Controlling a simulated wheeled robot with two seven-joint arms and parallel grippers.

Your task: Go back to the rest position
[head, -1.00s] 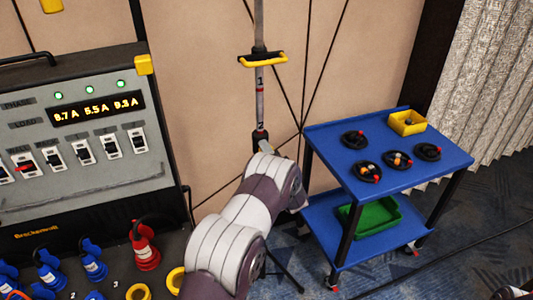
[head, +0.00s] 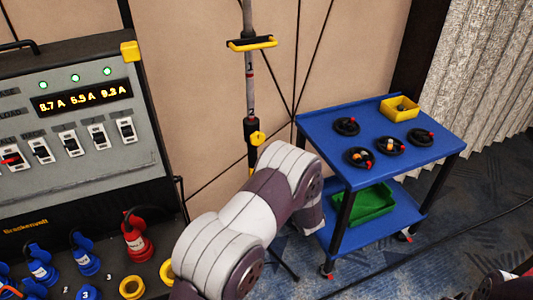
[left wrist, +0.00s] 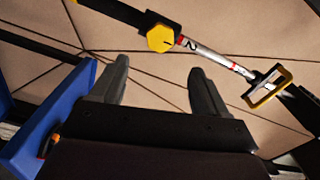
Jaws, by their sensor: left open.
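My left gripper (left wrist: 157,80) is open in the left wrist view, with its two dark fingers apart and nothing between them. In the head view my left arm reaches up from the bottom middle, and its gripper is hidden behind the arm links. Behind the fingers in the wrist view is a pole (left wrist: 215,57) with a yellow knob (left wrist: 161,38) and a yellow-edged handle (left wrist: 268,86). My right gripper is not in view; only a small part of what looks like my right arm shows at the bottom right of the head view.
A blue trolley (head: 335,121) with black rings, a yellow bin (head: 399,107) and a green tray (head: 375,202) stands right of my arm. The pole (head: 249,85) stands by the wall. A power panel (head: 80,160) with blue and red plugs (head: 136,236) is at left.

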